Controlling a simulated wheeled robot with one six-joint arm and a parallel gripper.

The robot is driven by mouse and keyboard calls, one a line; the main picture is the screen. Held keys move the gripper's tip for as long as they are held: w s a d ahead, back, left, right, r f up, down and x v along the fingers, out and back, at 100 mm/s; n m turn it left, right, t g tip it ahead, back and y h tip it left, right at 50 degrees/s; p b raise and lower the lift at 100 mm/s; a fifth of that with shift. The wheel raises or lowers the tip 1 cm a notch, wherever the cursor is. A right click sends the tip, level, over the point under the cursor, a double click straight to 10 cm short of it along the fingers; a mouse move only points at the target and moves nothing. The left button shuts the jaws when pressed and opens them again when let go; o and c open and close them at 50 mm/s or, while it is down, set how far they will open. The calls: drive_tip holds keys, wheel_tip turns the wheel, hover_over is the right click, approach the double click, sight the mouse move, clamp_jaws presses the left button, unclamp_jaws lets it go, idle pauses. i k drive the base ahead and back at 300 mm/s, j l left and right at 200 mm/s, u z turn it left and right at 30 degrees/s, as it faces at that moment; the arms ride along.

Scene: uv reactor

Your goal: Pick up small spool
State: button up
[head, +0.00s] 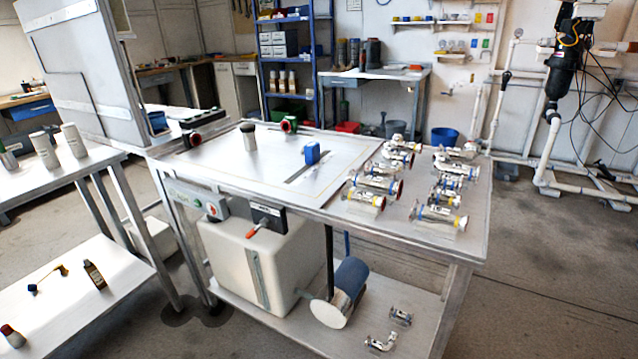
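My gripper is not in view. Several short metallic pipe pieces with flanged or coloured ends lie in two rough rows on the right part of the metal workbench (478,222). The left row includes a piece with red ends (377,184) and one with a yellow band (365,198). The right row includes a piece with yellow and blue bands (441,216) at the front and smaller pieces (447,190) behind it. Two small fittings lie on the lower shelf, one straight (400,316) and one bent (380,343). I cannot tell which piece is the small spool.
A white tank (250,262) sits below. A side table (75,172) stands left. Floor is open at right.

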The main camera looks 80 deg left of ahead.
sight(362, 205)
drive_tip(key=u, duration=1.75)
